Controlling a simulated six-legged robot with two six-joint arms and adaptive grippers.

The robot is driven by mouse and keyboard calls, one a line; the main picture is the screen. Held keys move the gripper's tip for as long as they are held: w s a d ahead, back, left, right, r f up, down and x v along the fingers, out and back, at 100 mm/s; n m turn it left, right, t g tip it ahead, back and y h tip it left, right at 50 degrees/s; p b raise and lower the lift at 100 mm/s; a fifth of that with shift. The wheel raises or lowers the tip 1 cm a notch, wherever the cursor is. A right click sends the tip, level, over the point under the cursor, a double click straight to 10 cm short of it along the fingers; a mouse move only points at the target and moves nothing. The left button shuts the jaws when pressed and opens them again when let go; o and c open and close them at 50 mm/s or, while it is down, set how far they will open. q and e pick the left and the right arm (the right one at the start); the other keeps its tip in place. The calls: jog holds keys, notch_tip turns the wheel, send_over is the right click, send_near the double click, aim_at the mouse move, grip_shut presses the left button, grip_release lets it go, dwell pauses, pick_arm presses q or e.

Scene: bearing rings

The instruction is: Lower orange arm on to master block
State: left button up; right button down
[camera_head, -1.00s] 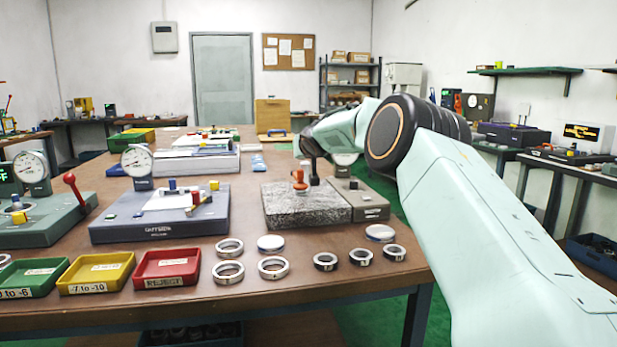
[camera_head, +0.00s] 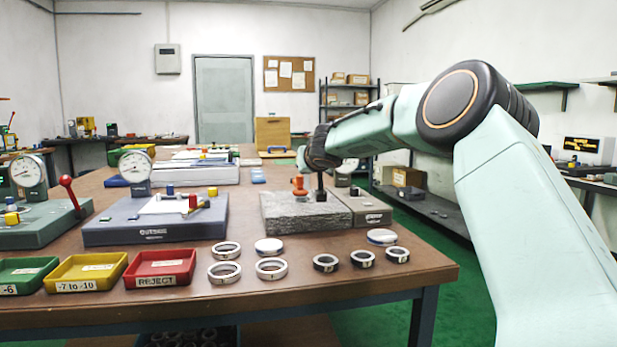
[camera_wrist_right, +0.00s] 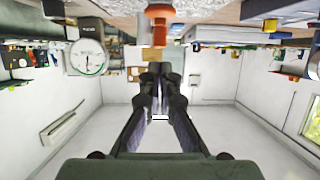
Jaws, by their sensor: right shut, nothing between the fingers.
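The orange arm part (camera_head: 299,186) stands above a speckled grey stone block (camera_head: 300,216) on the bench. It also shows in the right wrist view (camera_wrist_right: 159,14), at the top centre of that upside-down picture. My right gripper (camera_head: 320,193) is just right of the orange part, over the stone block, with its fingers pointing down. In the wrist view my right gripper (camera_wrist_right: 160,72) has its fingertips together and nothing between them. It looks apart from the orange part. I cannot tell which piece is the master block; the orange part's lower end is unclear. My left gripper is out of view.
A grey box (camera_head: 360,208) adjoins the stone block, with a dial gauge (camera_head: 345,170) behind. Several rings (camera_head: 271,269) lie in front. A blue-grey fixture (camera_head: 155,222) and a red tray (camera_head: 160,267) are to the left. Bench surface between rings and stone block is clear.

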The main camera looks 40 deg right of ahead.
jog(key=shift+s+a+f, duration=0.25)
jog(key=shift+s+a, duration=0.1)
jog(key=shift+s, duration=0.25)
jog(key=shift+s+a+f, duration=0.2)
jog(key=shift+s+a, duration=0.15)
jog(key=shift+s, duration=0.2)
